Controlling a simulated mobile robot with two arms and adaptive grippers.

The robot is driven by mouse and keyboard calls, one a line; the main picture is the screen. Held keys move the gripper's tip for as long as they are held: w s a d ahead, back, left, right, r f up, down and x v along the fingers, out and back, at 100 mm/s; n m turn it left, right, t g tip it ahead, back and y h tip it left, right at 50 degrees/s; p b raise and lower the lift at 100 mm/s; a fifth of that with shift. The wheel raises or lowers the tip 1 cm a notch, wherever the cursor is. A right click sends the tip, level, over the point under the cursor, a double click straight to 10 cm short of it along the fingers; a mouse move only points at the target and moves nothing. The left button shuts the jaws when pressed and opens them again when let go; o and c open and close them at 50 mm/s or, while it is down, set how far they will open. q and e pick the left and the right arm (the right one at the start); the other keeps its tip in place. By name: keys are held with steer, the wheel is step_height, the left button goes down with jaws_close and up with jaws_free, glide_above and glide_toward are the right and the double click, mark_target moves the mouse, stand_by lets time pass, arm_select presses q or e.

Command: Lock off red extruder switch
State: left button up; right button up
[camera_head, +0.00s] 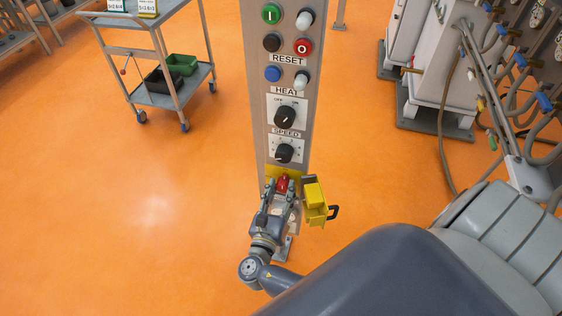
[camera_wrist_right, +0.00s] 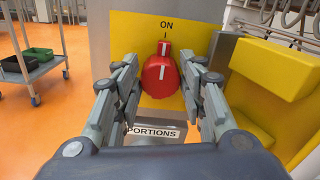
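The red extruder switch (camera_head: 282,184) is a rotary knob on a yellow plate (camera_wrist_right: 205,32) low on the grey control column. In the right wrist view the knob (camera_wrist_right: 161,78) has its white line upright, pointing to the "ON" label. My right gripper (camera_head: 280,190) is in front of the switch. Its fingers are spread open, one on each side of the knob, with visible gaps in the wrist view. A yellow hinged cover (camera_head: 315,196) hangs open to the right of the switch, with a black hook-like part (camera_head: 334,212). My left gripper is not in view.
Dark dials (camera_head: 285,116) and several buttons sit above the switch on the column. A label reading "PORTIONS" (camera_wrist_right: 153,132) is below it. A grey cart (camera_head: 150,50) stands at left, hose-covered machines (camera_head: 440,65) at right.

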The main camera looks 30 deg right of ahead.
steer(key=c, duration=0.4)
steer(key=shift+o, duration=0.2)
steer(key=shift+r+n+p, duration=0.2)
steer(key=shift+n+p, duration=0.6)
steer(key=shift+p, duration=0.3)
steer(key=n+p, duration=0.2)
steer(key=shift+n, duration=0.3)
steer(key=n+p, duration=0.3)
steer(key=shift+w+n, duration=0.1)
steer(key=shift+n, duration=0.2)
steer(key=n+p, duration=0.1)
steer(key=n, duration=0.1)
steer(key=n+p, duration=0.2)
steer(key=n, duration=0.1)
steer(key=shift+a+f, duration=0.1)
steer(key=shift+f, duration=0.1)
steer(key=shift+f+n+p, duration=0.15)
steer(key=shift+n+p, duration=0.45)
steer(key=shift+n, duration=1.9)
